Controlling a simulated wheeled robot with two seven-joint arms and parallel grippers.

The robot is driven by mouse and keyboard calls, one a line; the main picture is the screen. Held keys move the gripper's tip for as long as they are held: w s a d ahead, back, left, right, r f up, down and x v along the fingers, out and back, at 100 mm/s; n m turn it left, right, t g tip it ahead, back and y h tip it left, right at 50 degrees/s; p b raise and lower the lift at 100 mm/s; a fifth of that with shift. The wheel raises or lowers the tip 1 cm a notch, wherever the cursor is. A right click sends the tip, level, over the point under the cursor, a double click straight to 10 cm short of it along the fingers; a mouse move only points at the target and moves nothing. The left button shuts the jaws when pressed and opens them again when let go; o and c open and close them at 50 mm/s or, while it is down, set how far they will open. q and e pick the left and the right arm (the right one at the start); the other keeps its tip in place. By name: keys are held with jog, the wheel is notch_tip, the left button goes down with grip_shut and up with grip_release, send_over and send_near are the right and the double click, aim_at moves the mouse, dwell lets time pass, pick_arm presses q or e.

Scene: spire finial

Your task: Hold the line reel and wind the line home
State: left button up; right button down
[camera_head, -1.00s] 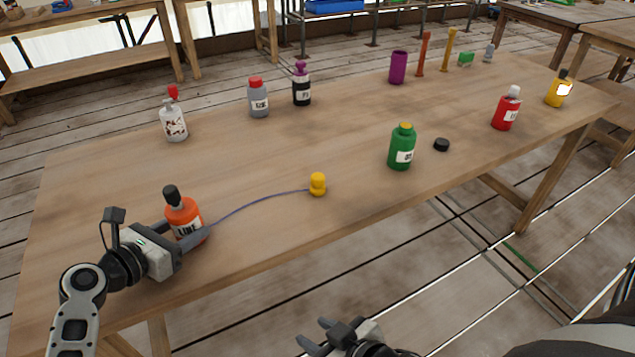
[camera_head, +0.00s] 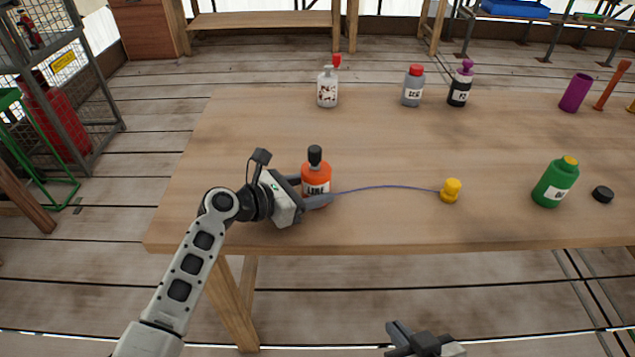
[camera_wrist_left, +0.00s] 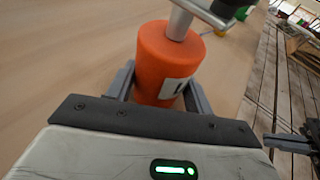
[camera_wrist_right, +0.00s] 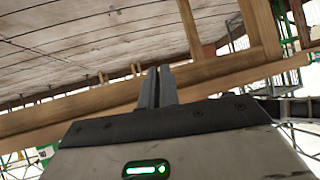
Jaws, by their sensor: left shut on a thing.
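The line reel (camera_head: 316,178) is an orange, bottle-shaped body with a white label and a black knob on top. It stands upright near the table's front edge, left of centre. My left gripper (camera_head: 308,194) is shut around its body from the left; the left wrist view shows the orange reel (camera_wrist_left: 168,62) between both fingers. A thin blue-grey line (camera_head: 385,187) runs from the reel rightward to a small yellow piece (camera_head: 451,190) on the table. My right gripper (camera_head: 398,333) is low, in front of the table. In its wrist view the fingers (camera_wrist_right: 158,87) are together and empty.
White (camera_head: 327,90), grey (camera_head: 412,88) and black (camera_head: 460,86) bottles stand at the back of the wooden table (camera_head: 240,140). The table middle is clear.

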jog(key=w+a+r+n+g+y, duration=0.1)
jog(key=w+a+r+y, duration=0.3)
jog(key=w+a+r, duration=0.7)
jog(key=w+a+r+n+g+y, duration=0.1)
jog(key=w+a+r+y, duration=0.3)
jog(key=w+a+r, duration=0.75)
jog(key=w+d+r+n+g+h, duration=0.1)
jog(key=d+r+g+h, duration=0.15)
jog(key=d+h, duration=0.3)
jog(key=w+d+r+n+g+h, duration=0.1)
jog(key=d+r+g+h, duration=0.1)
jog(key=d+r+h, duration=0.35)
jog(key=y, duration=0.2)
send_over(329, 173)
jog(key=d, duration=0.1)
notch_tip(329, 173, down, 7)
jog(key=shift+d, duration=0.15)
jog(key=shift+f, duration=0.1)
jog(key=shift+f, duration=1.35)
jog(key=shift+a, duration=0.25)
jog(key=shift+a, duration=0.45)
